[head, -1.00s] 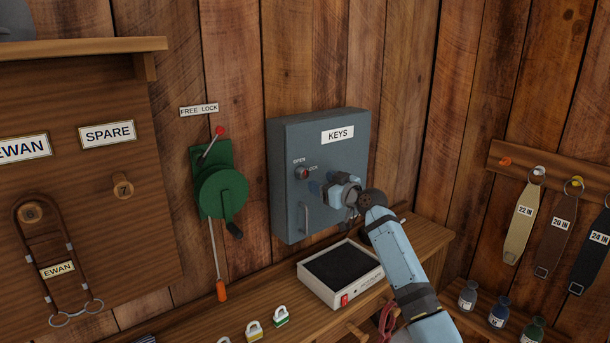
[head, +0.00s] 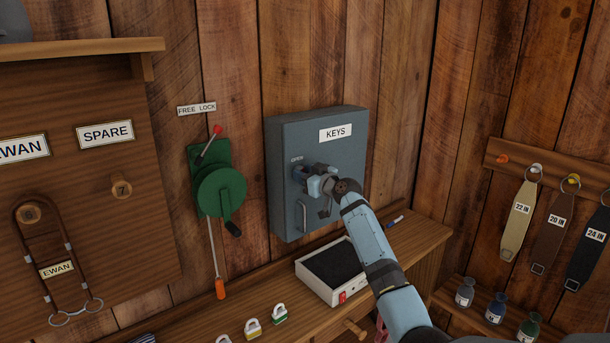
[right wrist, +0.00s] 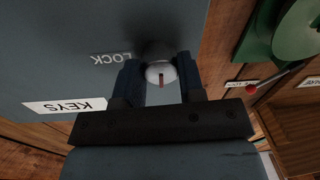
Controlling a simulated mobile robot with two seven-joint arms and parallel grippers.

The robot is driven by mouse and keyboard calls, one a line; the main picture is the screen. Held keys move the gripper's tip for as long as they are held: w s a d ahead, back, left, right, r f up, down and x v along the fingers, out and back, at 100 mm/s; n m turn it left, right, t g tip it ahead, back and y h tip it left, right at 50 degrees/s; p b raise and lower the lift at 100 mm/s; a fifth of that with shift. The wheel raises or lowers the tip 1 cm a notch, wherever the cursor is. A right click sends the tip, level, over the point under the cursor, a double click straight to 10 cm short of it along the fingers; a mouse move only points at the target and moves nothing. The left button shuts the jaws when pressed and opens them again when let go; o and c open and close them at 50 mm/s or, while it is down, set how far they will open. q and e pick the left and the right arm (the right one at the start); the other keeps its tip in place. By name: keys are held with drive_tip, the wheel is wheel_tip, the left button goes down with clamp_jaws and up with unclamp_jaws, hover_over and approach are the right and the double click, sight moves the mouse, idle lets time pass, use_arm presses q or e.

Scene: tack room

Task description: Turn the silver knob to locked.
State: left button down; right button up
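The silver knob (right wrist: 160,73) is on the front of the grey KEYS cabinet (head: 345,160). In the right wrist view, which is turned upside down, it sits between my right gripper's two fingers (right wrist: 158,80). The fingers are apart, one on each side of the knob, with a narrow gap visible; firm contact does not show. In the head view my right gripper (head: 312,180) covers the knob and the LOCK label. My left gripper is not in view.
A green crank box (head: 220,190) with a red-tipped lever is on the wall left of the cabinet. Bottles (head: 496,307) and hanging straps are at right.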

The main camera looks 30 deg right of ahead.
drive_tip(key=shift+m, duration=0.4)
drive_tip(key=m+p, duration=0.2)
drive_tip(key=m, duration=0.6)
drive_tip(key=m+t+h+p, duration=0.1)
drive_tip(key=m+p, duration=0.1)
drive_tip(key=m, duration=0.7)
drive_tip(key=shift+a+f+m, duration=0.1)
drive_tip(key=shift+m, duration=0.2)
idle(0.4)
drive_tip(key=o, duration=0.9)
